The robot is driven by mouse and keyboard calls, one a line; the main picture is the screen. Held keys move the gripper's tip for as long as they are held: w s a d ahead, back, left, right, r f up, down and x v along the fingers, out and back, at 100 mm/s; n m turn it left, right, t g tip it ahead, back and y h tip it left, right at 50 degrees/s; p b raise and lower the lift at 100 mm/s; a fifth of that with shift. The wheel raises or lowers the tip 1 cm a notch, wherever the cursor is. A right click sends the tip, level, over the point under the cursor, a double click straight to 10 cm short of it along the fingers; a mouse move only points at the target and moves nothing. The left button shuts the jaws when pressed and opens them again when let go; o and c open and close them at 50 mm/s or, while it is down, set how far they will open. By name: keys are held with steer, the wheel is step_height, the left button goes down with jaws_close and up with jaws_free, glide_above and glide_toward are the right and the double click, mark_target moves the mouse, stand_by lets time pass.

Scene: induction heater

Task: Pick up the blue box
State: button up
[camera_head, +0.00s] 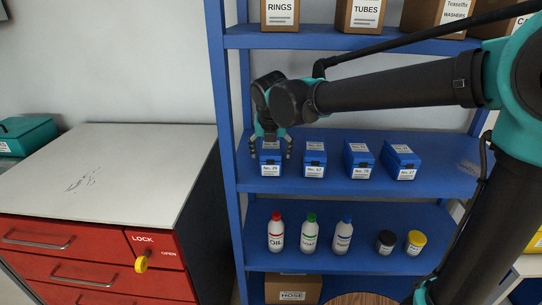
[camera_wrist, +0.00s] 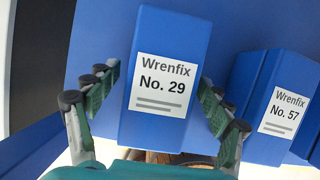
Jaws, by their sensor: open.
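Several blue boxes with white labels stand in a row on the middle shelf. The leftmost blue box (camera_head: 270,170) reads No. 29 and also fills the middle of the wrist view (camera_wrist: 172,45). My gripper (camera_head: 271,153) is at this box from above. In the wrist view my gripper (camera_wrist: 155,97) has its fingers spread, one on each side of the No. 29 box, with small gaps visible.
The blue shelf (camera_head: 335,188) carries more blue boxes to the right. Bottles (camera_head: 309,235) stand on the shelf below, and cardboard boxes (camera_head: 365,14) on the shelf above. A blue upright post (camera_head: 222,110) is left of my gripper. A red cabinet (camera_head: 85,240) stands further left.

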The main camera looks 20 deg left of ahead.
steer(key=shift+w+f, duration=0.1)
steer(key=shift+f, duration=0.2)
steer(key=shift+c, duration=0.5)
steer(key=c, duration=1.4)
steer(key=shift+r, duration=0.2)
